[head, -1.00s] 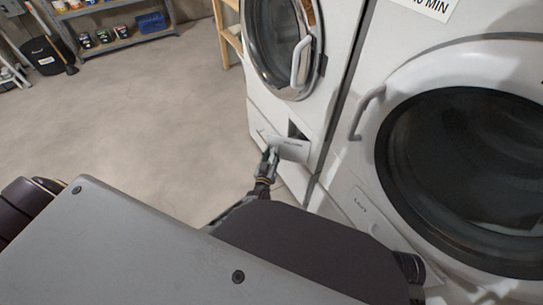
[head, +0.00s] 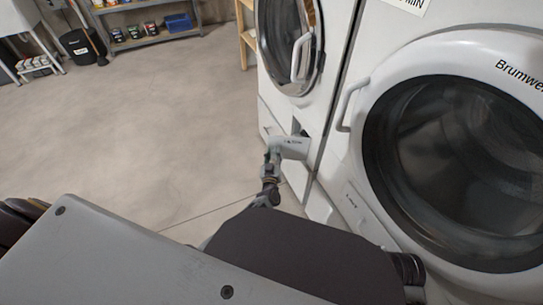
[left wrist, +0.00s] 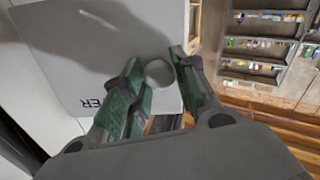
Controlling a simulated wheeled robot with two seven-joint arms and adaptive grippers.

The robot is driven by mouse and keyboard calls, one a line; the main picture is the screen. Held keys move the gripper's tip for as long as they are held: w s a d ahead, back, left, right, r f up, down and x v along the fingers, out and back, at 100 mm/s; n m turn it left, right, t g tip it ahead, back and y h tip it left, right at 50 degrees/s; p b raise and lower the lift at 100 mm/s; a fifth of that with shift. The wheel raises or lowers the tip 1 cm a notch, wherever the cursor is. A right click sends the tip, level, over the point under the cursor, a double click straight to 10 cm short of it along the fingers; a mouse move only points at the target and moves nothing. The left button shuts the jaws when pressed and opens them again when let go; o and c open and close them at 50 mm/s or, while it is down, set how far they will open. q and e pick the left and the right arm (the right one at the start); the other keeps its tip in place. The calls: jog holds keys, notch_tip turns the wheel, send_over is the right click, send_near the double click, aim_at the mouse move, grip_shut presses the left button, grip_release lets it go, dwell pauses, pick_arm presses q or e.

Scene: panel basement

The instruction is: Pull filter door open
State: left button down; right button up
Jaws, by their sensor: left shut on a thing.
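The filter door (head: 292,148) is a small light panel low on the front of the left washing machine (head: 330,60). It stands swung out from the machine, with a dark opening (head: 299,127) showing behind its top edge. My left gripper (head: 273,154) is at the door's left end. In the left wrist view, the green-padded fingers of my left gripper (left wrist: 156,64) are shut on a round grey knob (left wrist: 158,74) on the door (left wrist: 95,50). Part of the door's lettering shows there. My right gripper is in neither view.
A second white machine (head: 352,170) with a large dark round door stands close on the right. The left machine's round door has a handle (head: 301,58) above the filter door. Open concrete floor (head: 150,120) lies to the left. A shelf (head: 145,38) stands at the back.

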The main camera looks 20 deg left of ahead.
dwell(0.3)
pick_arm(q)
jog(key=c, duration=1.1)
grip_release()
jog(key=shift+w, duration=0.1)
